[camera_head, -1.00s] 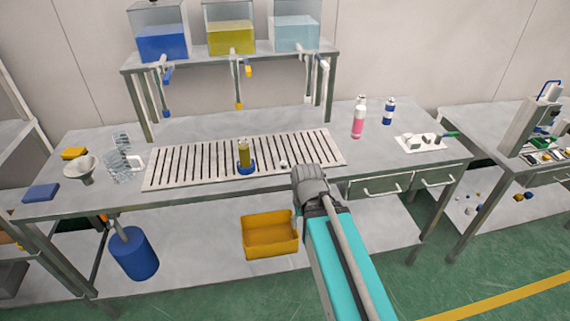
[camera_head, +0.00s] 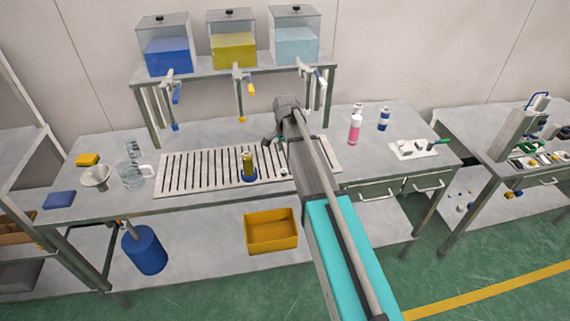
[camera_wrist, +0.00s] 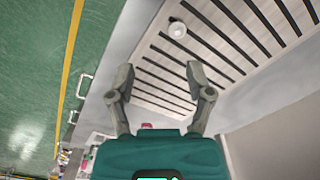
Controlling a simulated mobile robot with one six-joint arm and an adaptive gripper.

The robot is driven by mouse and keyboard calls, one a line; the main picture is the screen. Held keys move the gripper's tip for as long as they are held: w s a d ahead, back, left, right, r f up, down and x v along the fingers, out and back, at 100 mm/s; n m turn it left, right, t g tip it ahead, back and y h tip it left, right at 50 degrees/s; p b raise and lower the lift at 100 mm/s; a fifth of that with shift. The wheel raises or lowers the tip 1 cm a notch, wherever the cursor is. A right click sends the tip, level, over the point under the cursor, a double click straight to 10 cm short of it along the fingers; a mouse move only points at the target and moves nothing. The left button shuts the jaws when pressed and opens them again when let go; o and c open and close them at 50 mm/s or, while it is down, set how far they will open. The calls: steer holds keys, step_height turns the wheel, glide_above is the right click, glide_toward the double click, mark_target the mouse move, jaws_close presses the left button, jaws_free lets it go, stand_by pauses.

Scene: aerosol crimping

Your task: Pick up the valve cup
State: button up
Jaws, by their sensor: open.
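The valve cup (camera_wrist: 177,30) is a small round pale piece on the slatted grate in the wrist view. It lies beyond my fingertips, near the top edge of the picture. In the head view the cup (camera_head: 284,170) is a small light spot on the grate beside my arm. My gripper (camera_wrist: 160,77) is open and empty, with its two fingers spread apart above the grate. In the head view my gripper (camera_head: 271,138) is above the grate and partly hidden by my own wrist.
A yellow can (camera_head: 248,160) stands in a blue holder on the grate (camera_head: 205,172). A tank shelf (camera_head: 205,73) with hanging taps rises behind. A pink bottle (camera_head: 355,128), a blue-white bottle (camera_head: 384,119) and a white tray (camera_head: 405,153) are to the right.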

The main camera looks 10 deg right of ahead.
steer(key=w, duration=0.1)
steer(key=w+r+m, duration=0.1)
steer(key=w, duration=0.1)
steer(key=shift+r+p, duration=0.25)
steer(key=shift+p, duration=0.1)
steer(key=shift+f, duration=0.1)
steer(key=b, duration=0.8)
glide_above(284, 169)
step_height(284, 169, down, 8)
steer(key=shift+r, duration=0.1)
steer(key=shift+f+b, duration=0.35)
steer(key=shift+w+f+b, duration=0.1)
steer(key=shift+f+b, duration=2.5)
